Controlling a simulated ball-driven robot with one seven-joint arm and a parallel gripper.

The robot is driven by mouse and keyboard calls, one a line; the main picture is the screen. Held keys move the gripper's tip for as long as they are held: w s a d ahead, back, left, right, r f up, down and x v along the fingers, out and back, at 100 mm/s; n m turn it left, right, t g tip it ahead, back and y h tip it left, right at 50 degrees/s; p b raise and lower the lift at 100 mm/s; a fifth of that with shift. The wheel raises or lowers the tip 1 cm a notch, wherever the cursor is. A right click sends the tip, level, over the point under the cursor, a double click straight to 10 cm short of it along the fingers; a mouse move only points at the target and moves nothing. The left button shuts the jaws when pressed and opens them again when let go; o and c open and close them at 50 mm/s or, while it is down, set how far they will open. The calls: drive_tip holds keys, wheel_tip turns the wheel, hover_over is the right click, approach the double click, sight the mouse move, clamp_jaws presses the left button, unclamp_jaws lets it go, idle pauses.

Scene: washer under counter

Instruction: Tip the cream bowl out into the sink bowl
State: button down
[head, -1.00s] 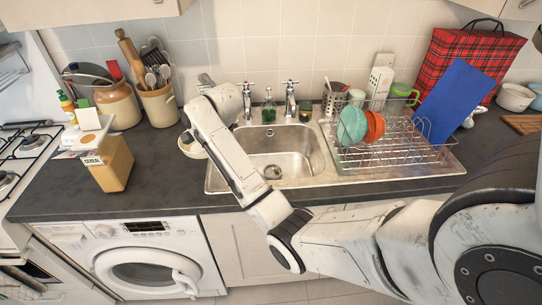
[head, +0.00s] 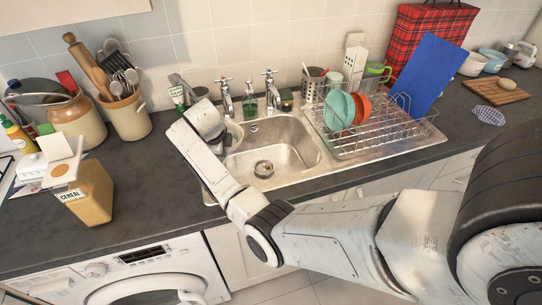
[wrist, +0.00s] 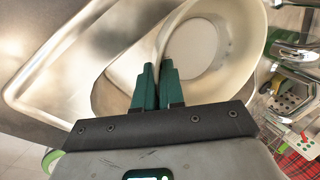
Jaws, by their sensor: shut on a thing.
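The cream bowl (wrist: 243,62) fills the upper right of the wrist view, its pale inside facing the camera. My gripper (wrist: 158,72) has its two dark green fingers shut on the bowl's near wall. In the head view, part of the cream bowl (head: 236,134) shows to the right of my wrist, over the left side of the sink bowl (head: 285,142). The fingers are hidden there behind my wrist. The metal of the sink (wrist: 45,75) also shows on the left of the wrist view. I see no contents in the cream bowl, and its exact tilt is unclear.
Two taps (head: 224,97) (head: 271,90) stand behind the sink. A dish rack (head: 385,125) with plates is to its right. A cereal box (head: 88,196) and a utensil crock (head: 127,117) stand left. The counter (head: 150,180) between cereal box and sink is clear.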

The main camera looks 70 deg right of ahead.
drive_tip(key=s+d+m+t+y, duration=0.1)
drive_tip(key=s+t, duration=0.6)
drive_tip(key=t, duration=0.1)
drive_tip(key=shift+s+d+f+m, duration=0.15)
drive_tip(key=shift+m, duration=0.15)
idle(0.6)
drive_tip(key=shift+s+d+r+m+t, duration=0.1)
drive_tip(key=shift+s+r+m+t, duration=0.3)
drive_tip(key=shift+t, duration=0.6)
drive_tip(key=shift+s+d+r+t, duration=0.1)
drive_tip(key=shift+s+r+t, duration=0.2)
drive_tip(key=shift+s+t, duration=0.45)
drive_tip(key=shift+s+r, duration=0.15)
drive_tip(key=shift+s, duration=0.25)
